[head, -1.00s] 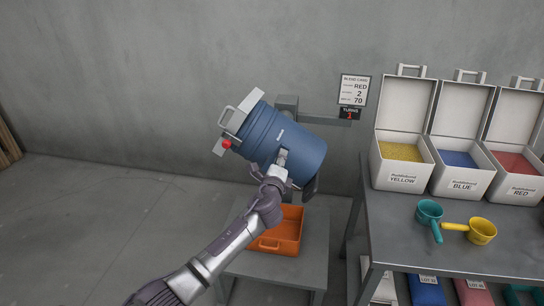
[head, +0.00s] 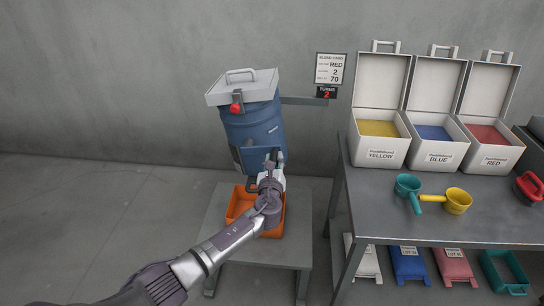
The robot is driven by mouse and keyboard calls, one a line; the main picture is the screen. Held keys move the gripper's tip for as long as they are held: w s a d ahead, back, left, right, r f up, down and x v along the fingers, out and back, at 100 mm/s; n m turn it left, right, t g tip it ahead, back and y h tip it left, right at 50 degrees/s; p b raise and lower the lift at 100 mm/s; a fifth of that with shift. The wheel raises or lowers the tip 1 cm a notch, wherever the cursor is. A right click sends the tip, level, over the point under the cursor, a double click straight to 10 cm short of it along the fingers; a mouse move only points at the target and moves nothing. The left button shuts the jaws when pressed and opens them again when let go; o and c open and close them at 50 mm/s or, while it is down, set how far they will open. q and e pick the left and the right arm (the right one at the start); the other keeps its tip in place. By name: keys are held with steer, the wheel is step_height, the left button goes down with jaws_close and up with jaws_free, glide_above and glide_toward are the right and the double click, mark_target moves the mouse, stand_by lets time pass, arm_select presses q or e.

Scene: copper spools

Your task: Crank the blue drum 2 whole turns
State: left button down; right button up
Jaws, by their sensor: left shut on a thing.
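The blue drum (head: 254,128) hangs in front of the wall, close to upright and tilted slightly, with its grey lid (head: 243,88) on top. A red knob (head: 237,106) sits at the lid's front edge. My left gripper (head: 276,162) is at the lower right of the drum, shut on its crank, which the fingers mostly hide. The turns counter (head: 326,92) on the wall reads 2. The blend card (head: 331,69) above it shows RED, 2 and 70. My right gripper is not in view.
An orange tray (head: 238,203) stands on a low grey table (head: 225,245) under the drum. On the right, a bench (head: 400,222) holds open yellow, blue and red powder boxes, a teal scoop (head: 407,186) and a yellow scoop (head: 457,200).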

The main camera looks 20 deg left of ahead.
arm_select(q)
steer(key=shift+f+m, duration=0.8)
steer(key=shift+m, duration=0.1)
steer(key=c, duration=0.9)
jaws_free()
steer(key=v, duration=1.2)
